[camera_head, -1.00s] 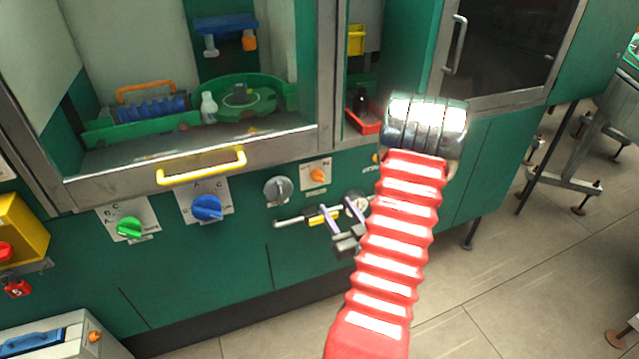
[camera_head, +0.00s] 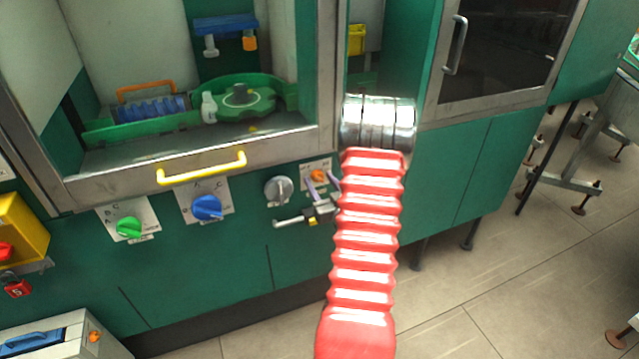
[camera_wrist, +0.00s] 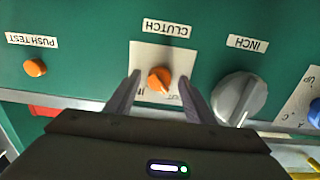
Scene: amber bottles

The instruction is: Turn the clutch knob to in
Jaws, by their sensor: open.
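The clutch knob (camera_wrist: 159,80) is small and orange, on a white plate (camera_wrist: 172,57) under a CLUTCH label that shows upside down in the wrist view. It also shows in the head view (camera_head: 318,176), on the green panel front. My gripper (camera_wrist: 160,84) is open, with one dark finger on each side of the knob. In the head view my gripper (camera_head: 322,184) is right at the plate. I cannot tell whether the fingers touch the knob. The plate's position marks are partly hidden by the fingers, and the knob's setting is unclear.
A grey INCH knob (camera_wrist: 239,97) sits close to the right finger in the wrist view. An orange PUSH TEST button (camera_wrist: 35,68) is farther left. In the head view a blue knob (camera_head: 207,207), a green knob (camera_head: 129,227) and a yellow handle (camera_head: 202,167) are to the left.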

